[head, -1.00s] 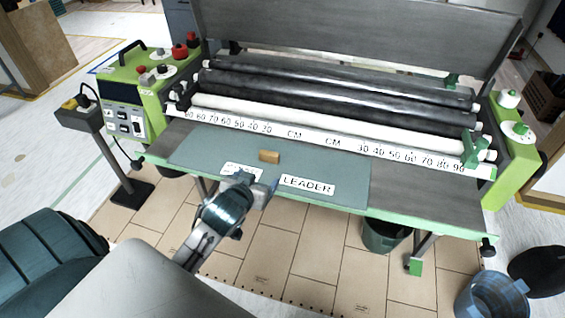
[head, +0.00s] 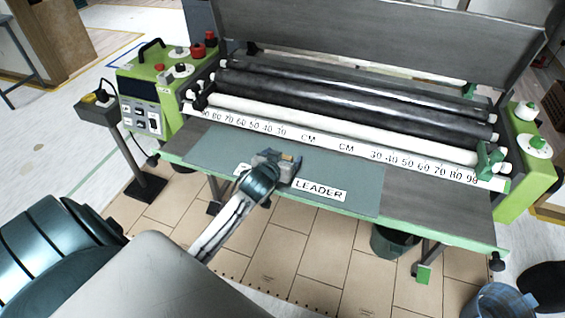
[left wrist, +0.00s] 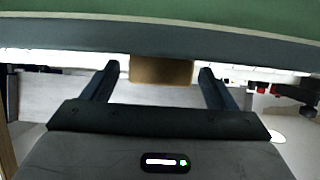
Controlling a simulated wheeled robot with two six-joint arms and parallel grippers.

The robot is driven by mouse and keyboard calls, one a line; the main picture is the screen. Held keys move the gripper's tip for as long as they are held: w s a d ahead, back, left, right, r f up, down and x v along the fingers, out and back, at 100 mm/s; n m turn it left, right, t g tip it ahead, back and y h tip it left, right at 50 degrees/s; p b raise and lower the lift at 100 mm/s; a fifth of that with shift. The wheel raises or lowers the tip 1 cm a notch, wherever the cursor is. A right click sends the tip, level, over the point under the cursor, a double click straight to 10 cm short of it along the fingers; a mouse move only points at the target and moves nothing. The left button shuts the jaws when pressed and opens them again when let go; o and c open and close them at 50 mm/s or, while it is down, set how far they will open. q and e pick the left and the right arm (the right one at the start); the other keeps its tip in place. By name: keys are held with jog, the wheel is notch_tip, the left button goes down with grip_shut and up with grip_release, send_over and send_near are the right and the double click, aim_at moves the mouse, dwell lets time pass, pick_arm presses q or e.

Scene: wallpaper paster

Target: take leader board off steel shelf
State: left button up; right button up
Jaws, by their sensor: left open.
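The leader board (head: 345,175) is a flat grey-green panel with a white LEADER label, lying on the steel shelf (head: 430,205) at the front of the paster. A small wooden block (head: 288,158) stands up from the board near its middle. My left gripper (head: 276,160) is open at this block, partly hiding it and the board's left label. In the left wrist view the block (left wrist: 160,70) shows between the two spread fingers of the gripper (left wrist: 159,72); I cannot tell if they touch it. My right gripper is not in view.
Behind the board are a printed centimetre scale (head: 325,143) and several rollers. A green control box (head: 150,95) with red buttons stands at the left. A blue bin (head: 503,300) is on the floor at lower right.

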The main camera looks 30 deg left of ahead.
pick_arm(q)
jog(key=shift+w+f, duration=0.1)
jog(key=shift+w, duration=0.1)
jog(key=shift+c, duration=1.1)
jog(key=c, duration=1)
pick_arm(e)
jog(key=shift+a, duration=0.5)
